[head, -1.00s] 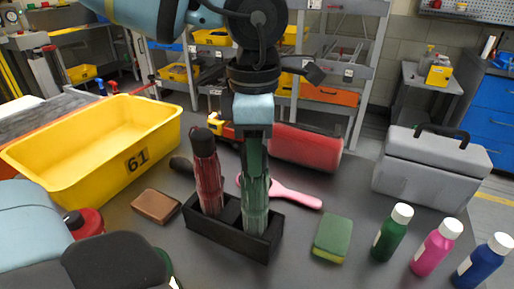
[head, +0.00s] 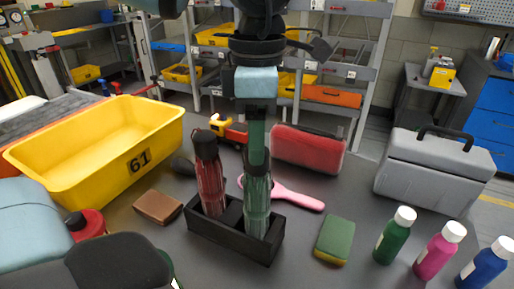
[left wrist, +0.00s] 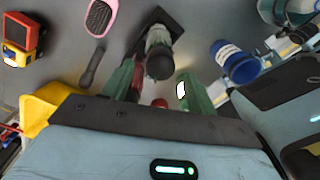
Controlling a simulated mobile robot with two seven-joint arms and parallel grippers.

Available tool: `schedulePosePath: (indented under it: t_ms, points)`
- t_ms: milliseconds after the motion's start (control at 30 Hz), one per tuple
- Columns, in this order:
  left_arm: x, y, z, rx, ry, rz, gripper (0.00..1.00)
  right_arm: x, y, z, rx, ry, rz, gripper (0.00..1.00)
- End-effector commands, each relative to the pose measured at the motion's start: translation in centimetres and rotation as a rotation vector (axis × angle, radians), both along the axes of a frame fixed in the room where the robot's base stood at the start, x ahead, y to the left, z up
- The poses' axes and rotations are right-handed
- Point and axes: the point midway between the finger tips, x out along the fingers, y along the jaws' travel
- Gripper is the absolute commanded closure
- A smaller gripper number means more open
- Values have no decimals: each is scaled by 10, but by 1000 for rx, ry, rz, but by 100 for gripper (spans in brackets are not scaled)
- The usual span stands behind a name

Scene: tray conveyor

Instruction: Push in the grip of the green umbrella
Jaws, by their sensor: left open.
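The green umbrella (head: 257,209) stands upright in the right compartment of a black holder (head: 225,241). In the left wrist view its dark grip end (left wrist: 160,66) faces the camera. My left gripper (head: 257,158) is above the umbrella in the head view, in line with it, and a green finger hides the grip there. In the left wrist view my left gripper (left wrist: 158,88) shows two green fingers apart, with the grip end between and beyond their tips. Touch cannot be told. My right gripper is not in view.
The red umbrella (head: 210,188) stands in the holder's left compartment. A grey case (head: 425,175) is at right.

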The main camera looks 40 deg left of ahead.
Motion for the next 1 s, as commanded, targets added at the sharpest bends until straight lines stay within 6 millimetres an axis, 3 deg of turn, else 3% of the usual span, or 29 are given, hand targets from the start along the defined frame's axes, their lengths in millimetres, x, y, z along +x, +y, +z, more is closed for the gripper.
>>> schedulePosePath:
  t_ms: [100, 300, 1000]
  points:
    - [0, 0, 19, -1, -3, 0, 42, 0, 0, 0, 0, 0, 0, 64]
    - [1, 1, 36, -1, 1, 0, 42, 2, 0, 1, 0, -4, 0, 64]
    - [0, 0, 38, -1, 2, -1, 42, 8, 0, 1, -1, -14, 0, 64]
